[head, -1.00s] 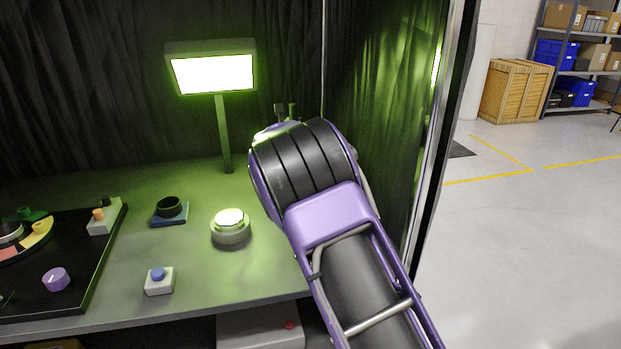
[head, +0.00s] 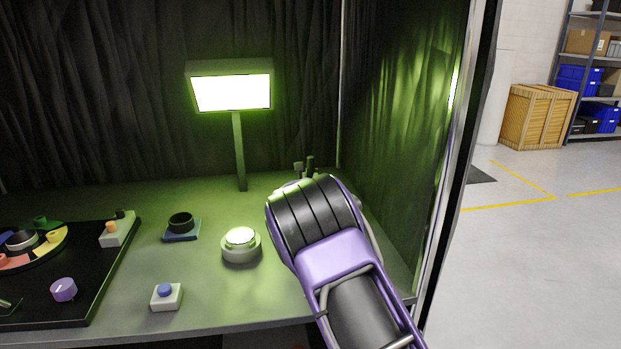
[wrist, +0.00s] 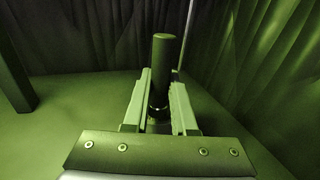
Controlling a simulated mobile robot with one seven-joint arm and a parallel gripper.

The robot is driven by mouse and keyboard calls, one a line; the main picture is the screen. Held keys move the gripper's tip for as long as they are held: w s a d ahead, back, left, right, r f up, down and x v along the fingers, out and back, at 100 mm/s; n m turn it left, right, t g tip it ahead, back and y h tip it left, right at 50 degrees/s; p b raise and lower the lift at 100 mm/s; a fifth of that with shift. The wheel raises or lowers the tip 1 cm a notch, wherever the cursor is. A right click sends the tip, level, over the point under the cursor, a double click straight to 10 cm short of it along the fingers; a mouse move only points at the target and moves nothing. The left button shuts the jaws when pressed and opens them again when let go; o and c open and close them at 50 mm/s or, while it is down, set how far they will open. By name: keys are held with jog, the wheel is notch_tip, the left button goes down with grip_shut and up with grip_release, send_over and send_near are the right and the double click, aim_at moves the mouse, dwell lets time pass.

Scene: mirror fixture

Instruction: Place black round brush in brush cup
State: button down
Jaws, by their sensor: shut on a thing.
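In the wrist view my gripper (wrist: 158,98) is shut on a black round brush (wrist: 163,62). Its dark cylindrical handle stands up between the fingers, with a shiny band lower down; its bristles cannot be made out. In the head view my arm hides most of my gripper, and only a small dark upright tip (head: 310,163) shows behind the wrist, perhaps the brush. A black round open cup (head: 181,221) on a blue square base stands on the table, left of my arm. It looks empty, but I cannot tell if it is the brush cup.
A lit lamp (head: 232,93) on a post (head: 240,155) stands at the back. A round bright-topped button (head: 240,240) sits between the cup and my arm. A white box with a blue knob (head: 166,296) is in front. A black panel (head: 95,290) lies left; dark curtains close the back and right.

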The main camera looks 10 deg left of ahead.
jog(key=shift+f, duration=0.2)
jog(key=c, duration=0.7)
grip_release()
jog(key=shift+f, duration=0.1)
jog(key=shift+r, duration=0.2)
jog(key=s, duration=1.2)
jog(key=shift+a, duration=0.2)
